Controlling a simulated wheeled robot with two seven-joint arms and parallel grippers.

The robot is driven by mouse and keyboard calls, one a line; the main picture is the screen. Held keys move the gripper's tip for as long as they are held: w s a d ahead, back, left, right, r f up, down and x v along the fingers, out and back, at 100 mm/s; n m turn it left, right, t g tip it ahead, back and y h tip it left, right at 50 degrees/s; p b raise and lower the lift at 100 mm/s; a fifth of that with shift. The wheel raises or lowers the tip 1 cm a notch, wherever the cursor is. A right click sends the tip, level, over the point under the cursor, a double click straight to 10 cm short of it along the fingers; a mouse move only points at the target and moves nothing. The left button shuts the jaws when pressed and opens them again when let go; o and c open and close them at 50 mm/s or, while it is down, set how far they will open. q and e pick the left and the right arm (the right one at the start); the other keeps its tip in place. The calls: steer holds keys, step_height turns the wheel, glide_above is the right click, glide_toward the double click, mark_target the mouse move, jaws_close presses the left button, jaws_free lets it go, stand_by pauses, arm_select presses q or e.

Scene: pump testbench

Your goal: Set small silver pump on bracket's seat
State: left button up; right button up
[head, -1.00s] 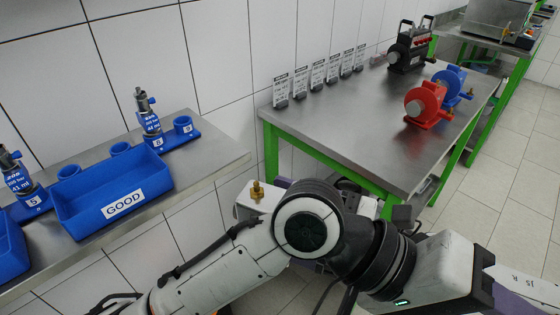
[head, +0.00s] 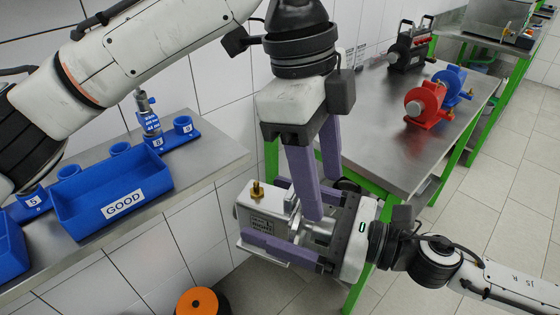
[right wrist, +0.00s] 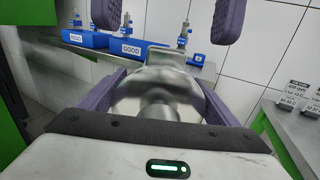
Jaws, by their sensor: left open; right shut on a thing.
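The silver pump (head: 268,222), boxy with a brass fitting on top and a printed label, is held in the air between the benches. My right gripper (head: 272,245) comes in from the right and is shut on its round end. That rounded metal body (right wrist: 155,85) lies between the purple fingers in the right wrist view. My left gripper (head: 321,198) is open, pointing down just above the right gripper and the pump's right end. Its spread fingertips also show in the right wrist view (right wrist: 165,28). I cannot make out a bracket or its seat.
A blue GOOD bin (head: 110,195) and a blue stand (head: 180,140) sit on the left bench. Red (head: 425,104) and blue (head: 455,82) pumps and a dark machine (head: 410,45) stand on the green-legged table (head: 385,130). An orange round thing (head: 202,302) is low in front.

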mark_target(280, 218)
arm_select(q)
steer(key=w+a, duration=0.1)
steer(key=w+a+y, duration=0.1)
steer(key=a, duration=0.1)
steer(key=w+a+y, duration=0.1)
steer(key=a, duration=0.1)
steer(key=shift+w+f+t, duration=0.25)
steer(key=shift+f+t, duration=0.1)
steer(key=shift+t, duration=0.05)
arm_select(e)
steer(key=shift+r, duration=0.2)
arm_select(q)
steer(key=shift+w+a+f, duration=0.1)
steer(key=shift+f, duration=0.15)
step_height(280, 218, down, 11)
steer(key=shift+f, duration=0.2)
jaws_close()
steer(key=shift+r, duration=0.1)
arm_select(e)
steer(key=o, duration=1.6)
steer(key=shift+o, duration=0.7)
steer(key=shift+f, duration=0.1)
steer(key=shift+d, duration=0.1)
